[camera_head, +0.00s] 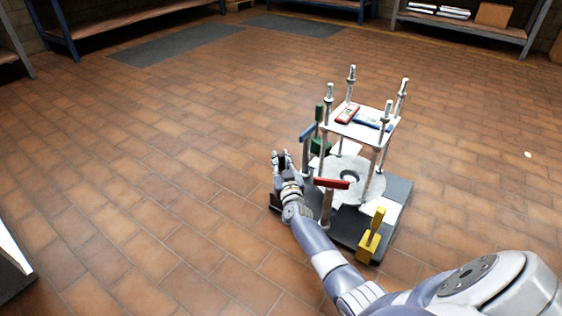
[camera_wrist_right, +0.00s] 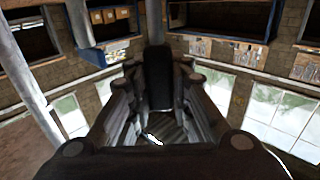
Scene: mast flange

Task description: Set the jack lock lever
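A mast flange rig with a pale ring (camera_head: 372,185) stands on a dark grey base plate (camera_head: 398,190) on the floor. Around it are a red-topped post (camera_head: 331,184), a blue-topped post (camera_head: 307,132), a green upright (camera_head: 319,113) and a yellow upright piece on a block (camera_head: 369,243). I cannot tell which is the jack lock lever. My right gripper (camera_head: 281,160) is left of the rig, its fingers pointing up. My left gripper is not in view.
Four metal posts carry a white top plate (camera_head: 350,130) holding a red item (camera_head: 347,114) and a blue item (camera_head: 372,122). Shelves (camera_head: 470,25) line the back. Tiled floor is open left of and behind the rig. A white-topped edge (camera_head: 12,250) shows far left.

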